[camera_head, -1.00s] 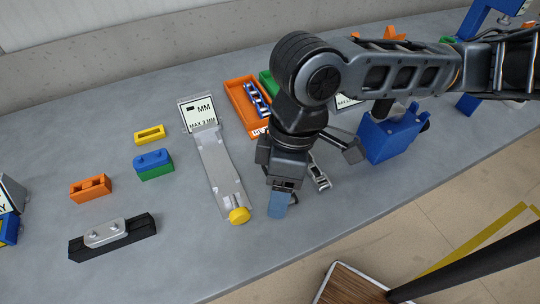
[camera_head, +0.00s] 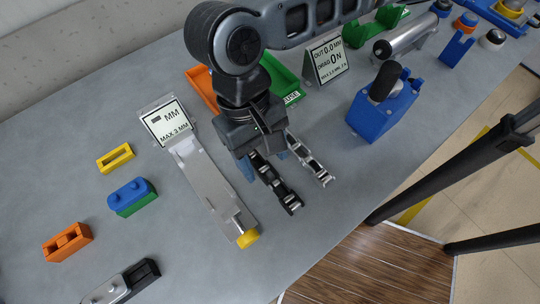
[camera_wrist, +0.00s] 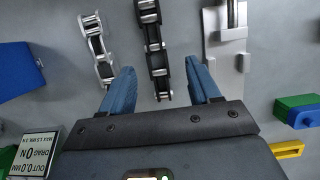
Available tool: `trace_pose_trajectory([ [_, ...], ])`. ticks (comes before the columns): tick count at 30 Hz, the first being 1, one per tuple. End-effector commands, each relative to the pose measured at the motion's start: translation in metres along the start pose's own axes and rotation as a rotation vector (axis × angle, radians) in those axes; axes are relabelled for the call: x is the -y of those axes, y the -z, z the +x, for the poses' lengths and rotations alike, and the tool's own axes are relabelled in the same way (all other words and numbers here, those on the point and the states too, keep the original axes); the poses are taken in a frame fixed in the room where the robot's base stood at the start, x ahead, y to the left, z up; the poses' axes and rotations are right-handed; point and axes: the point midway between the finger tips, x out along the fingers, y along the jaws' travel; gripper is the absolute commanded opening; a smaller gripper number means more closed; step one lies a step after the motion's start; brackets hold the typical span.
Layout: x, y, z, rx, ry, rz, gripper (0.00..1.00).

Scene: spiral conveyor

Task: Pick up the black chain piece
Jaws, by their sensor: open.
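The black chain piece (camera_head: 277,187) lies on the grey table, partly under my gripper (camera_head: 264,160) in the head view. In the wrist view the black chain (camera_wrist: 156,62) runs lengthwise between the two blue fingers of my gripper (camera_wrist: 158,82). The fingers are open, with a gap on each side of the chain, and hold nothing. A silver chain piece (camera_head: 310,160) lies just to the right in the head view. It also shows in the wrist view (camera_wrist: 96,46), left of the left finger. The height of the fingertips above the table is hard to tell.
A grey sliding gauge (camera_head: 215,185) with a yellow end and a display (camera_head: 167,122) lies left of my gripper. A blue fixture (camera_head: 385,105) stands to the right. Orange (camera_head: 203,88) and green (camera_head: 283,80) trays are behind my arm. Bricks lie at the left.

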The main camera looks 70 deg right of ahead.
Motion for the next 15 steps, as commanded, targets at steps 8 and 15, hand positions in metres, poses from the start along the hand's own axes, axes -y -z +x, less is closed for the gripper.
trace_pose_trajectory([
  [8, -0.006, 0.0, 0.036, 0.0, -0.003, -0.001, 0.62],
  [15, -0.006, 0.0, 0.051, -0.002, 0.0, -0.002, 0.62],
])
